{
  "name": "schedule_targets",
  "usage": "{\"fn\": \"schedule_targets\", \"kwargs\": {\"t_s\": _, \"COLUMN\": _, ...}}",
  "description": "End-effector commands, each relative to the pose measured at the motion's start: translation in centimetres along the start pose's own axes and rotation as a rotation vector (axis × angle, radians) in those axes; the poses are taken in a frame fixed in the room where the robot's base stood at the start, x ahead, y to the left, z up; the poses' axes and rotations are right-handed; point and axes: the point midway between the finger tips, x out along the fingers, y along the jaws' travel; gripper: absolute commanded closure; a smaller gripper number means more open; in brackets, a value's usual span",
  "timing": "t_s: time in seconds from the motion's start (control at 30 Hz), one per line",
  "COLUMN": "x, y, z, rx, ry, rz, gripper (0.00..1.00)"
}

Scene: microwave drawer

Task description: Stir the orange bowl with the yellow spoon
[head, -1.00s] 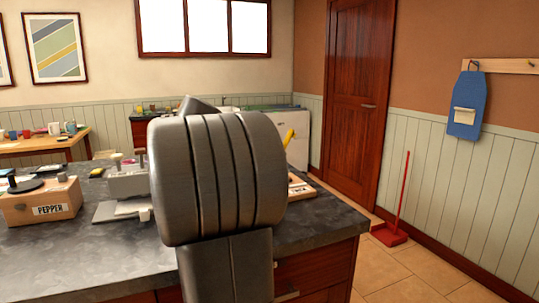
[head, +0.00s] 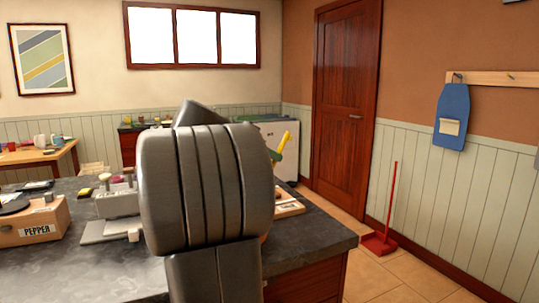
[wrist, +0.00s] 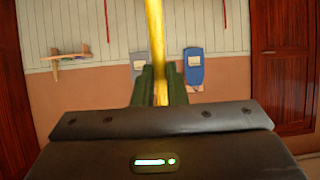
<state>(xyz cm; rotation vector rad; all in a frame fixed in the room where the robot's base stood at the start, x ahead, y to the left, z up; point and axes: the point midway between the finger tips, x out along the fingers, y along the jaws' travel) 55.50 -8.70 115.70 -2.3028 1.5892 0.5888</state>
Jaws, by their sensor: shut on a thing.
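The yellow spoon (head: 283,141) sticks up at a tilt beyond my grey arm in the head view. In the wrist view the yellow spoon (wrist: 155,35) runs as a long bar between the two dark green fingers. My gripper (wrist: 160,82) is shut on it. In the head view a little of my gripper (head: 274,155) shows beside the spoon, above the counter's far right part; the rest is behind my arm. I cannot make out the orange bowl in either view; my arm hides much of the counter.
The dark stone counter (head: 100,270) spreads before me. A wooden tray or board (head: 288,208) lies near the right edge. Tiled floor is clear to the right, with a red dustpan (head: 379,243) by the wall.

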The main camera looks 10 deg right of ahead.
Motion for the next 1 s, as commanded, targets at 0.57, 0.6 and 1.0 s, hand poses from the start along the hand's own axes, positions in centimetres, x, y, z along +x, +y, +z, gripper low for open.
{"fn": "schedule_targets", "kwargs": {"t_s": 0.57, "x": -0.9, "y": 0.0, "z": -1.7, "rx": 0.000, "ry": 0.000, "rz": 0.000, "gripper": 1.00}}
{"fn": "schedule_targets", "kwargs": {"t_s": 0.6, "x": -1.1, "y": 0.0, "z": -2.1, "rx": 0.000, "ry": 0.000, "rz": 0.000, "gripper": 1.00}}
{"fn": "schedule_targets", "kwargs": {"t_s": 1.0, "x": -1.9, "y": 0.0, "z": -3.5, "rx": 0.000, "ry": 0.000, "rz": 0.000, "gripper": 1.00}}
